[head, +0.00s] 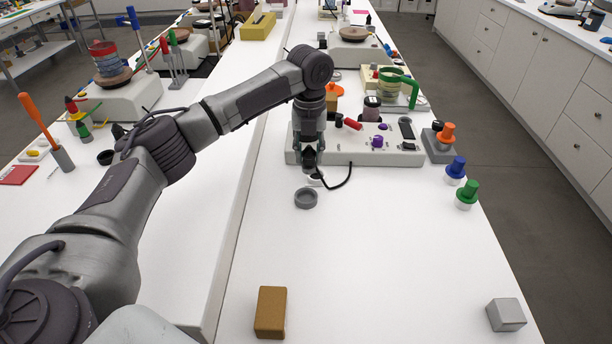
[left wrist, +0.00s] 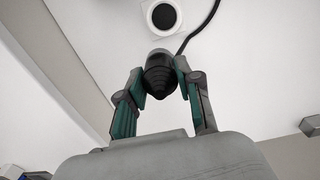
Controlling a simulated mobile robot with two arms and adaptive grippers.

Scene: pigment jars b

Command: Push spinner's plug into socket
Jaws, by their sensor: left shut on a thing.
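My left gripper (head: 309,168) is shut on the plug, just in front of the long white base unit (head: 270,158). In the left wrist view, the plug (left wrist: 160,76) is a dark, stepped cone between the two fingertips (left wrist: 161,82). Its black cable (head: 346,178) curves right and back to the base unit. I cannot tell which part is the socket. The right gripper is not in view.
A brown block (head: 270,312) and a grey block (head: 506,314) lie at the front of the table. Blue (head: 456,168) and green (head: 466,194) capped jars stand near the right edge. Jars and a green-handled item crowd the base unit. The table's middle front is clear.

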